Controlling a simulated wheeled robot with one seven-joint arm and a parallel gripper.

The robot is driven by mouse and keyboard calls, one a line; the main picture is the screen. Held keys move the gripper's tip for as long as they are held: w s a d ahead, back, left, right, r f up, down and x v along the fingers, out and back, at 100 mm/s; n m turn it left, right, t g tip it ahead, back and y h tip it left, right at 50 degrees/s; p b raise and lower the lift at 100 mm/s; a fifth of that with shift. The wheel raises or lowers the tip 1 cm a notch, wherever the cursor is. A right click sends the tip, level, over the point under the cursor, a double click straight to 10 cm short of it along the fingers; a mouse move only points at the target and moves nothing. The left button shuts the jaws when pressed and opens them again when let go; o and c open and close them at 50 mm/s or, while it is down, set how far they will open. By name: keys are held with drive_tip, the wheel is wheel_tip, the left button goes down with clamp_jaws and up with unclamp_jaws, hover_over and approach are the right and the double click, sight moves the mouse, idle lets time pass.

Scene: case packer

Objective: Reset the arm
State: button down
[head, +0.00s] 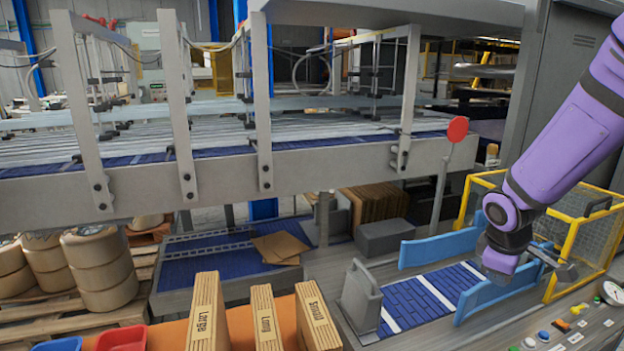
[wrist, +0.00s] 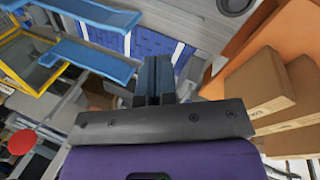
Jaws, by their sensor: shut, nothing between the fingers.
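My purple arm comes in from the right in the head view, and my gripper (head: 560,266) hangs over the right side of the small blue conveyor, near a blue guide rail. In the wrist view my gripper (wrist: 154,62) shows two dark fingers pressed together, with nothing between them. Its tips are hidden from the head view's clear sight by their small size. The blue conveyor (wrist: 150,42) lies beyond the fingers in the wrist view.
Cardboard boxes marked Large and Small (head: 208,312) stand on an orange surface at front left. Yellow-framed mesh guard (head: 590,237), blue rails (head: 440,246), a button panel (head: 575,326) and a red round sign (head: 458,129) surround my gripper. A large grey conveyor frame (head: 230,172) spans the back.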

drive_tip(key=s+a+r+m+t+y, duration=0.1)
drive_tip(key=s+a+r+m, duration=0.2)
drive_tip(key=s+r, duration=0.6)
drive_tip(key=s+a+r+m+t+y, duration=0.1)
drive_tip(key=s+a+r+m, duration=0.3)
drive_tip(key=s+r, duration=0.6)
drive_tip(key=shift+s+m+t+y, duration=0.35)
drive_tip(key=shift+m+t, duration=0.25)
drive_tip(key=shift+m, duration=0.3)
